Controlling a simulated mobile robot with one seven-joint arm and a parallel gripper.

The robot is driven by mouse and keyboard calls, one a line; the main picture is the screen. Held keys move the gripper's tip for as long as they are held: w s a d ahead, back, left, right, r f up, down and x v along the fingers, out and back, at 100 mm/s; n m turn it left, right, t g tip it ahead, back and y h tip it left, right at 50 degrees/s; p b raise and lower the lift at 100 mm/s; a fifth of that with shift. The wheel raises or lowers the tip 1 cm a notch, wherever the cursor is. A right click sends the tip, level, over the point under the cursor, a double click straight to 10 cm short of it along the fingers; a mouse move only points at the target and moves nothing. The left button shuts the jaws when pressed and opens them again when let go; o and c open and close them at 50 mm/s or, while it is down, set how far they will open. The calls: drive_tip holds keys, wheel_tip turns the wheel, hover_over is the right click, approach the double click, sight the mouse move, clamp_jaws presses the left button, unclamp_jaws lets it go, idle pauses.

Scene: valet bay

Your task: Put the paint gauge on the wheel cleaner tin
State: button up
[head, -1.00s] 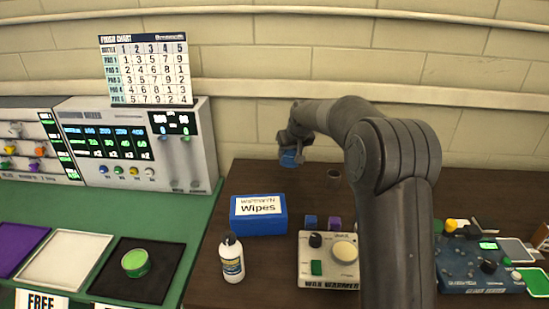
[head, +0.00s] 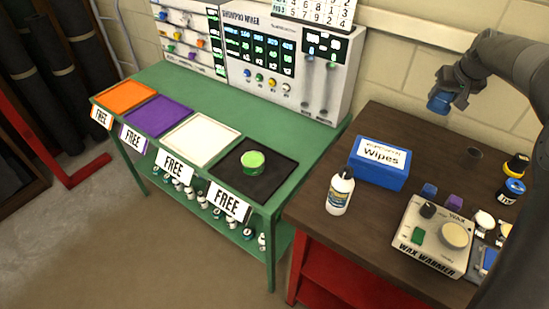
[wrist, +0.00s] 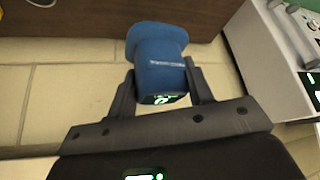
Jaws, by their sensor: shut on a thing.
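My gripper (head: 452,92) is raised above the back of the dark wooden bench. It is shut on the paint gauge (head: 438,104), a blue body with a flared end. In the wrist view the gauge (wrist: 161,62) sits between both fingers of the gripper (wrist: 160,78), its small lit green display towards the palm. I cannot read which tin is the wheel cleaner. A yellow-and-black tin (head: 516,166) and a blue-and-black tin (head: 510,188) stand at the bench's right. A green round tin (head: 252,162) stands on the black tray of the green table.
Blue wipes box (head: 380,163), white bottle (head: 340,191) and wax warmer (head: 430,237) stand on the bench (head: 310,208). The green table (head: 195,82) bears orange, purple and white trays and a mixer console (head: 285,60). A red frame (head: 50,150) stands at far left.

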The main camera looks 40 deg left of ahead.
drive_tip(key=s+a+n+g+y, duration=0.1)
drive_tip(key=s+a+n, duration=0.1)
drive_tip(key=s+a, duration=0.5)
drive_tip(key=s+a+n+g+y, duration=0.1)
drive_tip(key=s+a+n, duration=0.2)
drive_tip(key=a, duration=0.8)
drive_tip(key=n+g+y, duration=0.1)
drive_tip(key=n+g, duration=0.1)
drive_tip(key=n, duration=0.3)
hover_over(248, 154)
drive_tip(key=d, duration=0.3)
drive_tip(key=f, duration=1.6)
drive_tip(key=shift+s+f, duration=0.4)
drive_tip(key=shift+a+f, duration=0.15)
drive_tip(key=shift+f, duration=1.95)
drive_tip(key=shift+f, duration=0.1)
drive_tip(key=o, duration=1)
drive_tip(key=shift+o, duration=0.2)
